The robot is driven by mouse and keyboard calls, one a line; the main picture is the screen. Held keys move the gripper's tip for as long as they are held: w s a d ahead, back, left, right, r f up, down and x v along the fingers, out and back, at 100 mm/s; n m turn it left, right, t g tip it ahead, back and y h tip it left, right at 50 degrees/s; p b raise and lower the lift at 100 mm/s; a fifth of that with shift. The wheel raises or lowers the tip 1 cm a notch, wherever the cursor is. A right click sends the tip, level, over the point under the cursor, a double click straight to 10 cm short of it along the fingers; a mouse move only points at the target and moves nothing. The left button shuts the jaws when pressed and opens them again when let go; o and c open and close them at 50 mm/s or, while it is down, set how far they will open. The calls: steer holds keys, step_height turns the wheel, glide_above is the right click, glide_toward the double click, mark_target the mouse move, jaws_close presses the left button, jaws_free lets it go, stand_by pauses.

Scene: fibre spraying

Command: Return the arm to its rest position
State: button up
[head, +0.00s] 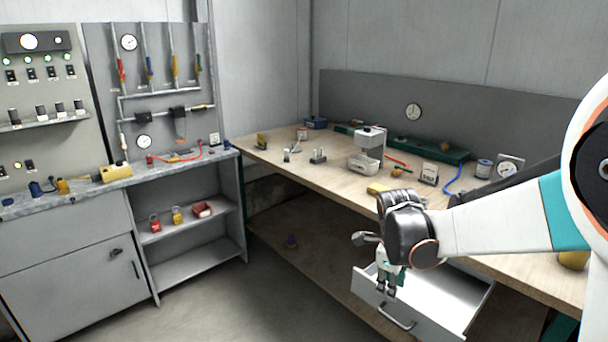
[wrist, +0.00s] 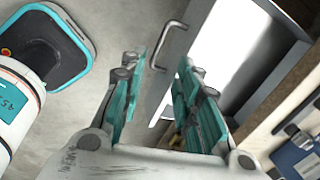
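My gripper (head: 388,284) hangs at the end of my white, teal and dark arm, in front of the open drawer in the head view. In the wrist view its two teal-padded fingers (wrist: 155,95) stand apart with nothing between them. The open white drawer (head: 452,300) sticks out from under the workbench, with a metal handle (head: 397,318) on its front. The drawer also shows beyond the fingers in the wrist view (wrist: 225,55), with its handle (wrist: 172,40) near the fingertips. Whether the fingers touch the drawer cannot be told.
The wooden workbench (head: 330,172) holds a grey device (head: 367,150), a green tray and small tools. Left stand a control panel, a pipe board (head: 150,80) and a grey cabinet (head: 70,260) with shelves holding padlocks. The floor (head: 270,300) between is clear.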

steer(key=s+a+r+n+t, duration=0.1)
steer(key=s+r+n+t, duration=0.1)
steer(key=s+n, duration=0.5)
steer(key=s+a+r+n+t+y, duration=0.1)
steer(key=s+a+r+n, duration=0.1)
steer(key=s+r+n, duration=0.2)
steer(key=s+a+r+n+t, duration=0.2)
steer(key=s+r+n, duration=0.2)
steer(key=s+n, duration=0.6)
steer(key=n, duration=0.5)
steer(key=shift+s+a+t, duration=0.25)
steer(key=shift+s+t, duration=0.05)
